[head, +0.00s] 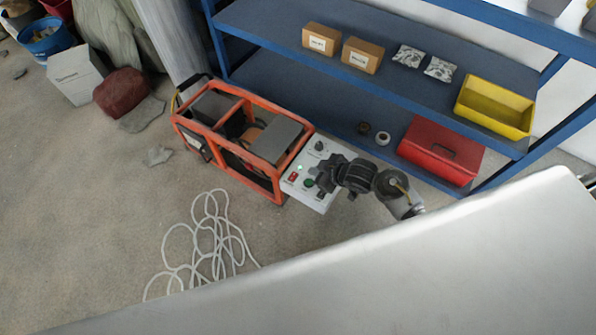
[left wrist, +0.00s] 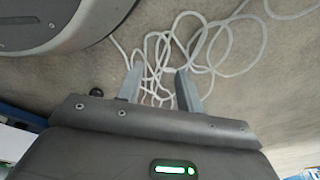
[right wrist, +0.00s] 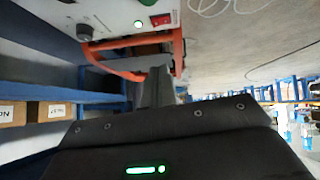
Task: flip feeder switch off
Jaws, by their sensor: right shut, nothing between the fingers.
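The feeder's white control panel (head: 322,200) stands at the right end of an orange-framed machine (head: 240,150). It carries a red switch (head: 292,177), a small lit lamp (head: 300,167), a green button (head: 309,183) and a dark knob (head: 319,146). In the right wrist view, the red switch (right wrist: 160,20) shows at the top beside the lamp (right wrist: 138,23). My right gripper (head: 318,176) is shut and empty over the panel, just right of the switch; contact cannot be told. My left gripper (left wrist: 160,85) is open and empty in the left wrist view, outside the head view.
A blue shelf (head: 290,85) behind holds cardboard boxes (head: 321,39), a yellow bin (head: 494,106) and a red toolbox (head: 440,150). A coiled white cable (head: 205,245) lies on the floor in front of the machine. Bare floor (head: 90,210) spreads to the left.

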